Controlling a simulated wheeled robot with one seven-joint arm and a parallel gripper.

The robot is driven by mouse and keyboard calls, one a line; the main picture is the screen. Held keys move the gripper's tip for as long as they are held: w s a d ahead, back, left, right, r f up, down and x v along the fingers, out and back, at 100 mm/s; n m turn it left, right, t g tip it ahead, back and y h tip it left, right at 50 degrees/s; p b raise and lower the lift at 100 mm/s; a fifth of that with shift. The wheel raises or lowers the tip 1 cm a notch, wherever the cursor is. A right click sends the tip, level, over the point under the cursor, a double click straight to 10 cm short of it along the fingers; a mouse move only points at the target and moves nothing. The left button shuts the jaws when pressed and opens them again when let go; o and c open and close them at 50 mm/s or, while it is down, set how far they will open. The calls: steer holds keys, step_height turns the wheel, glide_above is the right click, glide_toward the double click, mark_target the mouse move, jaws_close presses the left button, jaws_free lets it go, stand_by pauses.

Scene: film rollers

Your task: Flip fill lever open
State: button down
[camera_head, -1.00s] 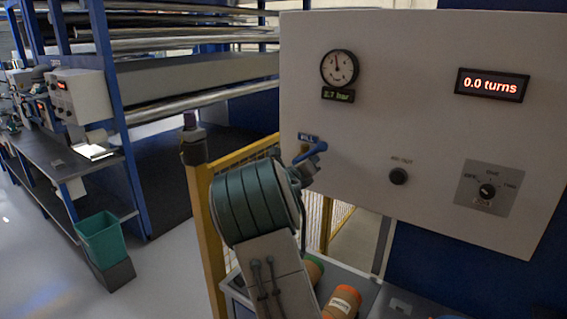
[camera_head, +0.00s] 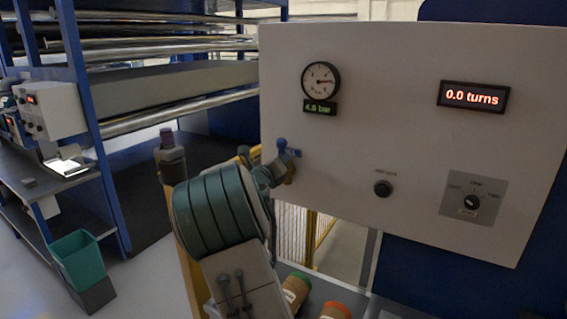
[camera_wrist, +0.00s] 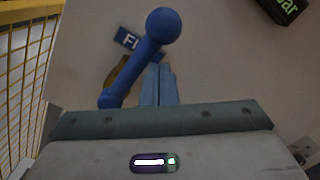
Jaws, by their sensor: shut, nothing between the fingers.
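The blue fill lever (camera_head: 282,146) is on the left part of the white panel, its ball end up in the head view. In the wrist view the lever (camera_wrist: 146,52) slants from a pivot at lower left to a round knob at upper right. A blue label (camera_wrist: 126,38), partly covered by the lever, shows "FI". My gripper (camera_wrist: 158,72) is shut and empty, its fingertips close beside the lever's stem on the right. I cannot tell whether they touch it. In the head view my wrist hides most of the fingers.
The panel (camera_head: 420,120) carries a pressure gauge (camera_head: 321,80) with a readout of about 4.8 bar, a "0.0 turns" display (camera_head: 473,96), a black knob (camera_head: 383,188) and a rotary selector (camera_head: 471,203). Yellow fencing (camera_wrist: 28,65) stands to the left. Rolls (camera_head: 296,288) lie below.

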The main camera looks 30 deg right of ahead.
steer(key=shift+w+a+r, duration=0.15)
steer(key=shift+w+a, duration=0.15)
stand_by(0.4)
steer(key=s+a+b, duration=0.4)
steer(key=s+a, duration=0.2)
steer(key=s, duration=0.3)
steer(key=shift+s+a, duration=0.25)
steer(key=shift+a, duration=0.1)
